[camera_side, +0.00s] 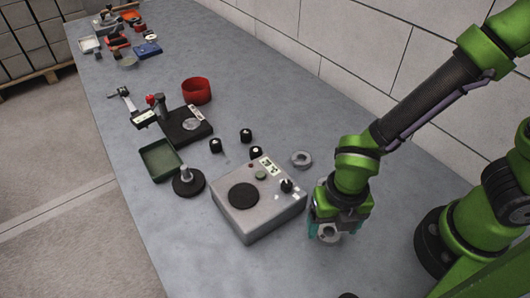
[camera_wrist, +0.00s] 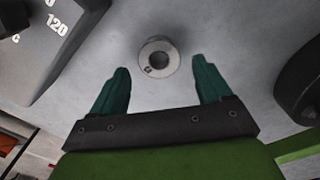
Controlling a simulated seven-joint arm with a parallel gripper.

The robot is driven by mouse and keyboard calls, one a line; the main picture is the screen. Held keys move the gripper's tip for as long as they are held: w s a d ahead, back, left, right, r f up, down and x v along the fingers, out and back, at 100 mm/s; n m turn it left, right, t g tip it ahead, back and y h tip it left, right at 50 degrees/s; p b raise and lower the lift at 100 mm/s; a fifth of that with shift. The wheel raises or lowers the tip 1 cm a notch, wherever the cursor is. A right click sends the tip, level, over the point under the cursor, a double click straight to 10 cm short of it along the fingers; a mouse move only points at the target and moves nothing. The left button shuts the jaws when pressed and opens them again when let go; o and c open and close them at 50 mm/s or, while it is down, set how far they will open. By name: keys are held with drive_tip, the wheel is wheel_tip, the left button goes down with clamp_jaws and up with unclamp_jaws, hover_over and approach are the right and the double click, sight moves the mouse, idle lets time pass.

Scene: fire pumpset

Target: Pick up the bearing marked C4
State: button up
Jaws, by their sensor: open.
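A grey ring-shaped bearing (camera_wrist: 158,56) lies flat on the table in the wrist view. It has a small dark mark on its lower left face, too small to read, so I cannot tell whether it is C4. My gripper (camera_wrist: 160,68) is open, with its teal fingertips on either side of the bearing in the picture and apart from it. In the side view, this bearing (camera_side: 328,232) shows under my gripper (camera_side: 337,229), partly hidden by it. A second grey bearing (camera_side: 301,159) lies farther back, right of the grey box; its marking cannot be read.
The grey box (camera_side: 236,222) with a dark disc and knob stands left of my gripper. Several black knobs (camera_side: 246,135), a green tray (camera_side: 160,160), a black-based stand (camera_side: 188,182) and a red bowl (camera_side: 196,90) lie beyond. The table right of the second bearing is clear.

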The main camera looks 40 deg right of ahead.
wheel_tip(320, 180, down, 2)
drive_tip(key=shift+f, duration=0.1)
drive_tip(key=c, duration=1.2)
